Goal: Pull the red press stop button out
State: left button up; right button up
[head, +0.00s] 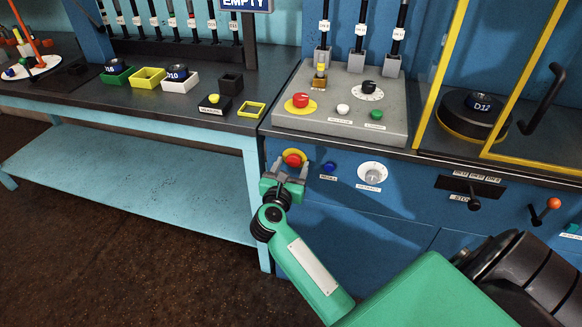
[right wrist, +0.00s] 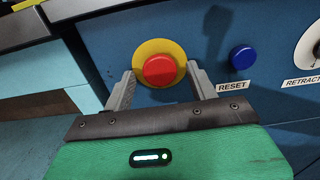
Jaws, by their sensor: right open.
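The red press stop button (head: 292,160) sits on a yellow round backing on the front of the blue press cabinet. In the right wrist view the red button (right wrist: 160,70) shows face on with the yellow ring (right wrist: 178,50) around it. My right gripper (head: 290,170) is open in front of it. Its two grey fingers (right wrist: 160,85) stand to the left and right of the button, with gaps to the red cap. I cannot tell how far the fingertips reach around it. My left gripper is not in view.
A blue reset button (head: 328,168) and a white retract dial (head: 372,173) lie right of it. Above, a grey control box (head: 345,110) carries another red button (head: 301,100) on yellow. A black lever (head: 474,203) is farther right. The light blue bench (head: 150,125) stands left.

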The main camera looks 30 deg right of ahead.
grip_shut()
jog(key=shift+s+a+f, duration=0.1)
jog(key=shift+s+a, duration=0.25)
jog(key=shift+a, duration=0.1)
grip_release()
